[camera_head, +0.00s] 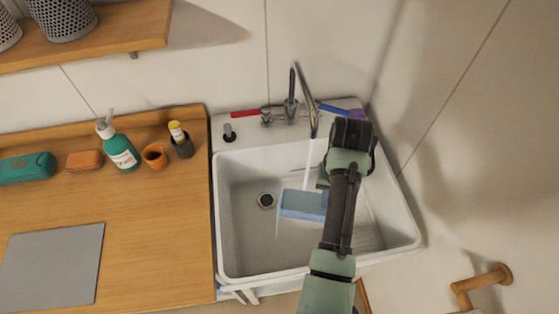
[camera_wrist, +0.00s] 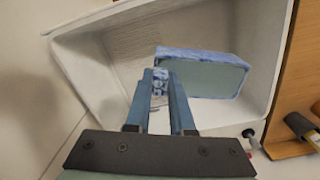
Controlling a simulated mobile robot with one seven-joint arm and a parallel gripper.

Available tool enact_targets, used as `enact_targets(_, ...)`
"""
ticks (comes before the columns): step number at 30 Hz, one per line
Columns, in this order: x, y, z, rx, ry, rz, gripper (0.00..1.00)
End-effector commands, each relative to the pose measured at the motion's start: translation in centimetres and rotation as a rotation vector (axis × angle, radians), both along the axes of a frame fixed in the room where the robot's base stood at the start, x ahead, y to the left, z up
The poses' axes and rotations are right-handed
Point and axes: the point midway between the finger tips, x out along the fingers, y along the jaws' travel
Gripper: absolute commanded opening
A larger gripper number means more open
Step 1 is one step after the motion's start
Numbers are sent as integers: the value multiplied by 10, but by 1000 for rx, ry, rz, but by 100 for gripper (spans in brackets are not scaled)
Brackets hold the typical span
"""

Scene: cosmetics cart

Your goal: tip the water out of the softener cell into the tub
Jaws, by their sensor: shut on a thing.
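The softener cell, a blue box-shaped block (camera_head: 303,204), is held over the white tub (camera_head: 236,262) in the head view. Its long side lies roughly level. A pale streak falls at its left end, like water. In the wrist view the cell (camera_wrist: 205,72) shows a grey-green face with a blue rim. My gripper (camera_wrist: 161,82) is shut on the cell's near end, its two blue fingers close together. In the head view my arm hides the cell's right end and most of the gripper.
The tap (camera_head: 302,95) stands behind the tub, with a pale stream below its spout. A drain (camera_head: 266,200) lies in the tub floor. A wooden counter (camera_head: 150,250) to the left holds a green pump bottle (camera_head: 118,148), an orange cup (camera_head: 154,156) and a grey mat (camera_head: 52,265).

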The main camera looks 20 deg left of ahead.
Motion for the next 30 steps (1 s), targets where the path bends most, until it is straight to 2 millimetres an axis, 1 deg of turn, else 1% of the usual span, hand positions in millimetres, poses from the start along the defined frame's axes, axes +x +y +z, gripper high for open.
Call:
enact_targets(1, 10, 9, 17, 0, -4, 25, 0)
enact_targets(5, 32, 35, 44, 5, -4, 82, 0)
enact_targets(6, 38, 45, 52, 6, -5, 101, 0)
enact_targets(12, 59, 95, 94, 14, -4, 190, 0)
enact_targets(15, 63, 116, 110, 17, -4, 226, 0)
enact_targets(18, 66, 134, 122, 20, -2, 253, 0)
enact_targets(21, 66, 146, 131, 22, 0, 273, 0)
enact_targets(25, 67, 155, 136, 24, 1, 287, 0)
enact_targets(30, 67, 158, 137, 25, 1, 290, 0)
